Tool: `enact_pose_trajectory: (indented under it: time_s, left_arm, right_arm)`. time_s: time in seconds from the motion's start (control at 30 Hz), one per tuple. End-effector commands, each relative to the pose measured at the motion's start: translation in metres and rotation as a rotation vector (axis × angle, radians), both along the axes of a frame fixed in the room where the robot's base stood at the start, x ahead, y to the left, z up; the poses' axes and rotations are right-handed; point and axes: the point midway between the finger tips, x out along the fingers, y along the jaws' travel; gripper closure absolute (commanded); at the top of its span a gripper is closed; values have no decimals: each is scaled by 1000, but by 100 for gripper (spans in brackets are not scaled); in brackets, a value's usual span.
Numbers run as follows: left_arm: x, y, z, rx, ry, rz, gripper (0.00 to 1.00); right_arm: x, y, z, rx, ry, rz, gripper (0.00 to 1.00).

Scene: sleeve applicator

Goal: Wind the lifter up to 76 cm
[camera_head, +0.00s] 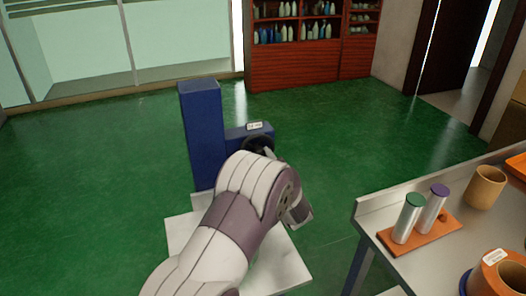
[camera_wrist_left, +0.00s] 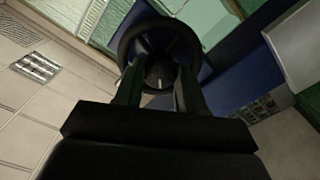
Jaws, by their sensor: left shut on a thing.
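The lifter has a tall blue column (camera_head: 202,135) on a pale base plate (camera_head: 275,268). A lower blue housing at its right carries a small white readout (camera_head: 254,126), whose figures are too small to read. The black handwheel (camera_head: 258,143) is on this housing, partly covered by my left arm. In the left wrist view the wheel's ring (camera_wrist_left: 160,22) lies ahead of my left gripper (camera_wrist_left: 158,82). The two fingers are shut on the wheel's dark hub, which has a pale mark. The head view hides these fingers behind my arm. My right gripper is not in view.
A grey workbench (camera_head: 375,207) stands at the right. It holds an orange rack (camera_head: 432,236) with two capped silver cylinders, a tan cup (camera_head: 485,187) and an orange ring-shaped part (camera_head: 490,280). A red shelf (camera_head: 300,65) stands behind. Green floor around the lifter is clear.

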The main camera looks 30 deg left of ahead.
Motion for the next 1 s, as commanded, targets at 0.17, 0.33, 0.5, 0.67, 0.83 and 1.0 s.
enact_pose_trajectory:
  time_s: [0.17,0.33,0.5,0.67,0.83,1.0]
  left_arm:
    - [-1,0,4,106,128,1,91]
    - [-1,0,4,211,251,0,91]
    - [-1,1,4,315,374,-1,91]
    - [-1,1,3,414,489,0,91]
    - [-1,1,3,519,611,-1,91]
    - [-1,1,3,623,733,-1,91]
  right_arm:
    - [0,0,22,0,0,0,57]
    - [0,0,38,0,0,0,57]
    - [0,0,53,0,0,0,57]
    - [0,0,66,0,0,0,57]
    - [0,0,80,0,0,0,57]
    - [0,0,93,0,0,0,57]
